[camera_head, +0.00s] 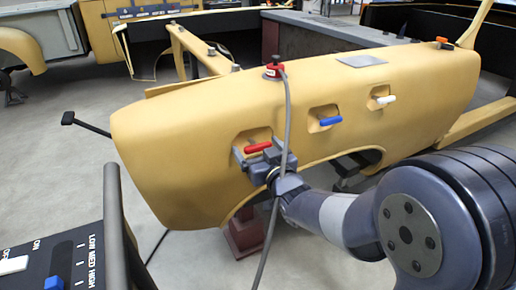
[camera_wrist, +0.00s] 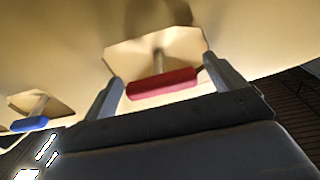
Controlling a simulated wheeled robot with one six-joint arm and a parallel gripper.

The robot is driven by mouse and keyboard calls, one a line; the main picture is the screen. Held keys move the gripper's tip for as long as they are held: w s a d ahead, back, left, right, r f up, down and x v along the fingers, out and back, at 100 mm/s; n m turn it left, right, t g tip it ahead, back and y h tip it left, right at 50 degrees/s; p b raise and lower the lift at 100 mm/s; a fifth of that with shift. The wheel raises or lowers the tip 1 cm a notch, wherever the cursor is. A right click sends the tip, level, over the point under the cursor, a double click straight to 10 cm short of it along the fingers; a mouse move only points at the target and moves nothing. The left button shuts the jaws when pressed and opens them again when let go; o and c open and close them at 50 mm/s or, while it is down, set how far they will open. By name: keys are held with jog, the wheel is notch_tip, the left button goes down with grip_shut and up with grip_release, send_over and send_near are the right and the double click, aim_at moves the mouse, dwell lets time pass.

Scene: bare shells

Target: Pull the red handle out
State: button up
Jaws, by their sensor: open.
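The red handle (camera_head: 258,147) is set in a recess on the side of a yellow body shell (camera_head: 196,130). In the wrist view the red handle (camera_wrist: 162,86) is a short bar on a stem that runs into the hexagonal recess. My gripper (camera_head: 262,157) is at the red handle. In the wrist view my gripper (camera_wrist: 166,88) is open, with one finger near each end of the bar. Whether either finger touches the bar I cannot tell.
A blue handle (camera_head: 330,121) and a white handle (camera_head: 386,99) sit in recesses to the right. A grey cable (camera_head: 288,110) hangs from a red fitting (camera_head: 273,71) on top, passing in front of the shell by my gripper. A control panel (camera_head: 70,255) stands at lower left.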

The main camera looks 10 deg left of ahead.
jog(key=shift+c, duration=0.5)
jog(key=c, duration=1.3)
jog(key=shift+r+b+v, duration=0.2)
jog(key=shift+b+v, duration=0.4)
jog(key=shift+v, duration=0.55)
jog(key=o, duration=1.4)
jog(key=v, duration=1.1)
jog(key=shift+w, duration=0.1)
